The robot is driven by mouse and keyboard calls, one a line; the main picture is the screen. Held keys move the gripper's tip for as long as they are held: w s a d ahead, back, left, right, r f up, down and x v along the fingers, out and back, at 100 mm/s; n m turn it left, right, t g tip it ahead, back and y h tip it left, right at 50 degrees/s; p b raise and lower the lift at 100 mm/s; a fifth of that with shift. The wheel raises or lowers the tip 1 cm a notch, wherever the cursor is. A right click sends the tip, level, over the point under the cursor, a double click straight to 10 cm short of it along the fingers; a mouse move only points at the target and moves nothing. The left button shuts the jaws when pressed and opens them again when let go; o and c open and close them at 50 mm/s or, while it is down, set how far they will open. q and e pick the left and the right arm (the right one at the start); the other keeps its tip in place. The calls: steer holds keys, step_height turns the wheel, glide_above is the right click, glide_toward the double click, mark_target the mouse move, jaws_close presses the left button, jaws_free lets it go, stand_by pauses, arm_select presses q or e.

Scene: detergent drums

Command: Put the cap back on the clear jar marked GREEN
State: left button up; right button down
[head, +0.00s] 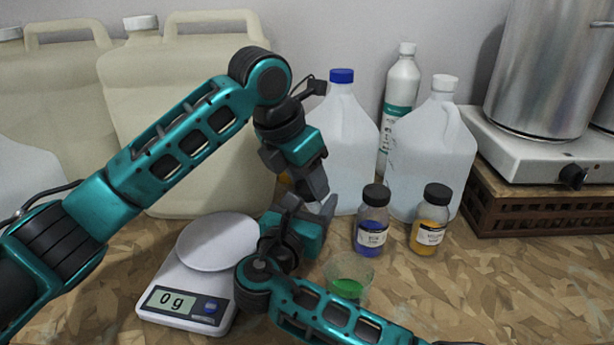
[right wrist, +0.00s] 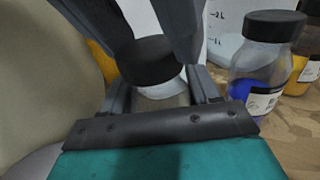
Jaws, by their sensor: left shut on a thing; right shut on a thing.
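My left gripper (head: 317,190) points down from above and is shut on a black cap (right wrist: 147,62). My right gripper (right wrist: 163,92) is shut around a clear jar (right wrist: 162,96) just below it. In the right wrist view the cap is at the jar's mouth, with the jar's clear shoulder right beneath; I cannot tell whether it is seated or screwed down. The left fingers (right wrist: 135,22) reach down on either side of the cap. In the head view the grippers hide most of the jar and cap. No GREEN label shows.
A small clear bowl of green powder (head: 349,288) stands in front. Capped blue (head: 372,238) and yellow (head: 428,237) jars stand to the right. A scale (head: 185,290) reading 0 g is at left. Large jugs (head: 342,140) stand behind. The right front counter is clear.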

arm_select(q)
steer(key=o, duration=1)
steer(key=shift+r, duration=0.1)
steer(key=shift+r, duration=2.2)
steer(key=shift+c, duration=0.3)
